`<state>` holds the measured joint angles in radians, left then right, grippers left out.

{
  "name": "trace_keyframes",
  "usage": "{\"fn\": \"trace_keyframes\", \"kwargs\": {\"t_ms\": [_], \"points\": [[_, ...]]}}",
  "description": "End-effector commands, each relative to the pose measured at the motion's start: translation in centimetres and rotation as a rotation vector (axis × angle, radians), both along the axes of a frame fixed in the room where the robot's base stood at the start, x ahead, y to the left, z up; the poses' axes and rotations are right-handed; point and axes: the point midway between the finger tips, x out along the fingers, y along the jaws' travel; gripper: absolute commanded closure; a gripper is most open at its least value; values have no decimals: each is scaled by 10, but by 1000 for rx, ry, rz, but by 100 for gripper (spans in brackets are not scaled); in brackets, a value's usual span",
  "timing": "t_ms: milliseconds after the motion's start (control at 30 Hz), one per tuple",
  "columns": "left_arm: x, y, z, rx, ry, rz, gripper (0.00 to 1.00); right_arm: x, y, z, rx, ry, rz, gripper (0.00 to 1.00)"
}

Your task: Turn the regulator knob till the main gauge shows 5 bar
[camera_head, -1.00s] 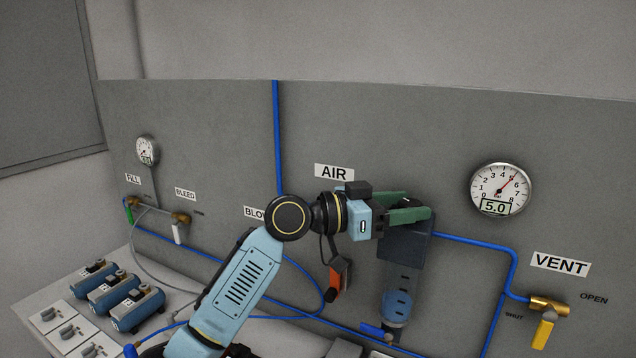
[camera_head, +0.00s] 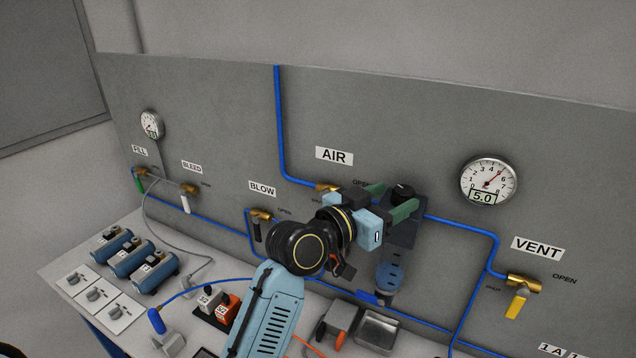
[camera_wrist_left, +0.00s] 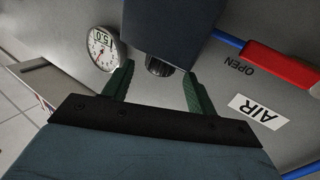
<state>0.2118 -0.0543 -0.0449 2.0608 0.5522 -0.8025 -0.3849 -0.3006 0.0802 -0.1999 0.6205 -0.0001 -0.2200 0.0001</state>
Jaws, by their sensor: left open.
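The main gauge (camera_head: 488,181) on the panel at the right has its needle at 5 and its display reads 5.0; it also shows at the upper left of the left wrist view (camera_wrist_left: 103,48). The regulator (camera_head: 398,229) is a dark block on the blue air line, with a black knob (camera_head: 402,191) on top. In the left wrist view the knob (camera_wrist_left: 160,66) lies beyond my fingertips, between their lines. My left gripper (camera_head: 390,200) is open, its green fingers apart and clear of the knob, as the left wrist view (camera_wrist_left: 158,85) shows. My right gripper is not in view.
The AIR valve (camera_head: 327,187) is left of the regulator, partly behind my gripper. The VENT valve (camera_head: 522,283) with a yellow handle is at the right. Blue compressors (camera_head: 133,260) and a metal tray (camera_head: 380,329) stand on the bench below.

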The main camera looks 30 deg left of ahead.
Motion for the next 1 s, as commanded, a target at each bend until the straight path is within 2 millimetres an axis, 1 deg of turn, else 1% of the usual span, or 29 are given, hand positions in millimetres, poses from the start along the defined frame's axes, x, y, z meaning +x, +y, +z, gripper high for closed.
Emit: {"fn": "trace_keyframes", "kwargs": {"t_ms": [33,533,633,800,1000], "points": [[-9,5,-3,3,-1,1,43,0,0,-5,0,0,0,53],[-99,46,-3,4,-1,-2,43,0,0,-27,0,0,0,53],[-91,28,-6,-101,74,-105,43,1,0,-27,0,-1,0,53],[-87,3,-15,-270,229,-255,43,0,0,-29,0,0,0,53],[-84,-17,-27,-452,454,-391,43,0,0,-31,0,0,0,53]]}}
